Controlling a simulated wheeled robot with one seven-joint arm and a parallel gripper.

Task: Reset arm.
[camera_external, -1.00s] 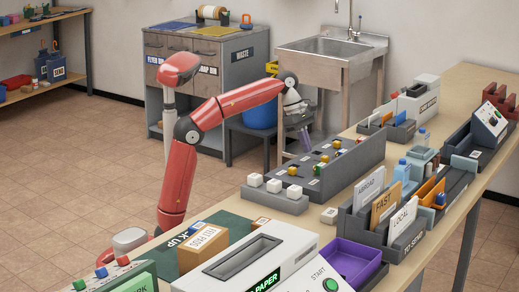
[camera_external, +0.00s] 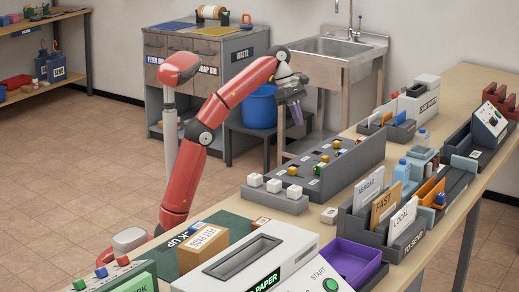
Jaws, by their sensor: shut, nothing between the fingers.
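My red arm (camera_external: 210,122) rises beside the long wooden table and bends over toward the sink side. My gripper (camera_external: 298,118) hangs from its end, pointing down, in the air above and behind the dark sorting tray (camera_external: 352,165). Its purple-grey fingers are together and hold nothing. It touches nothing that I can see.
White cubes (camera_external: 274,186) sit in front of the sorting tray. A box (camera_external: 203,240), a paper machine (camera_external: 260,262), a purple bin (camera_external: 352,262) and a file rack (camera_external: 392,218) crowd the table. A sink (camera_external: 333,50) and blue bucket (camera_external: 260,106) stand behind my gripper.

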